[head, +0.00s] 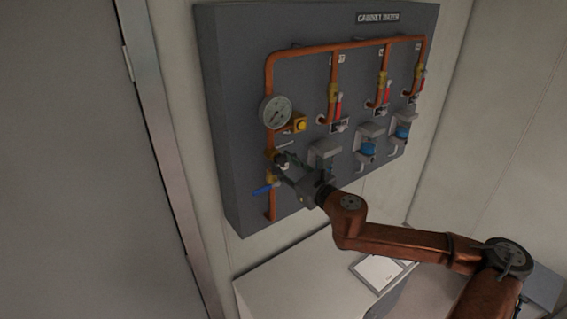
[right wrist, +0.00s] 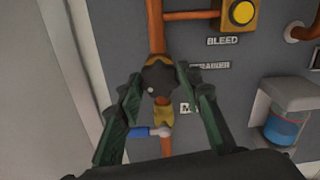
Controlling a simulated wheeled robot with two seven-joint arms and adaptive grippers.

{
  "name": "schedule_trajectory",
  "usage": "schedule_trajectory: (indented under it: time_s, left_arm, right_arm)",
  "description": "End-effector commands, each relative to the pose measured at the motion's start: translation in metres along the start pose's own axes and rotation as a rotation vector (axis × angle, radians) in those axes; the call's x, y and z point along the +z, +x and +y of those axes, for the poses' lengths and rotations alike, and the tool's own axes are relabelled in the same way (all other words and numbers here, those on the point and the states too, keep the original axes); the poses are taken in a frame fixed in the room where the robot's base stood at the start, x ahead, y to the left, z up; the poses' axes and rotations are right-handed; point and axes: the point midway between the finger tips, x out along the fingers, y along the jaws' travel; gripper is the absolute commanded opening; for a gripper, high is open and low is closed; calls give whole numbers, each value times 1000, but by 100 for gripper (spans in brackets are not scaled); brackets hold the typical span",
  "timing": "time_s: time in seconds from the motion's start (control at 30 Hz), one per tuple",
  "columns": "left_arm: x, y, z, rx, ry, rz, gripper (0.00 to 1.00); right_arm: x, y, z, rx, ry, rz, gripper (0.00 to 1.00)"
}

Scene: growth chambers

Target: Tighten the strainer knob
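The strainer knob (right wrist: 158,77) is a dark, roundish knob on the copper pipe, beside the partly covered strainer label (right wrist: 209,66). In the right wrist view my right gripper (right wrist: 160,76) points at it, with one green finger on each side. The fingers stand apart with the knob between their tips; I see no clear grip on it. In the head view my right gripper (head: 291,167) is at the lower left of the panel and hides most of the knob. My left gripper is not in view.
A blue-handled valve (head: 262,190) sits just below the knob. A pressure gauge (head: 275,112) and a yellow bleed button (head: 300,125) are above. Red-handled valves (head: 339,106) and blue-bowled units (head: 367,149) stand to the right. A white bench (head: 290,285) lies below the panel.

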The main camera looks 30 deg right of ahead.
Motion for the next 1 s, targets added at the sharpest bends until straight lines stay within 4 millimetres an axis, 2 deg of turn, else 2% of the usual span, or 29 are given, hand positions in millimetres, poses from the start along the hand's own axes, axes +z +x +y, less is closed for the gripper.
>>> schedule_trajectory:
  time_s: [0.07, 0.33, 0.67, 1.0]
  left_arm:
    - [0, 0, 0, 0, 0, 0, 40]
    - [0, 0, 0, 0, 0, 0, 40]
    - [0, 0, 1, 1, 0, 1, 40]
    - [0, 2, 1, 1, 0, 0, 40]
  right_arm:
    - [0, 0, 0, 0, 0, 0, 27]
    - [0, 0, 0, 0, 0, 0, 8]
    - [0, 0, 0, -1, 47, 0, 8]
    - [0, 0, 0, 0, 280, -1, 8]
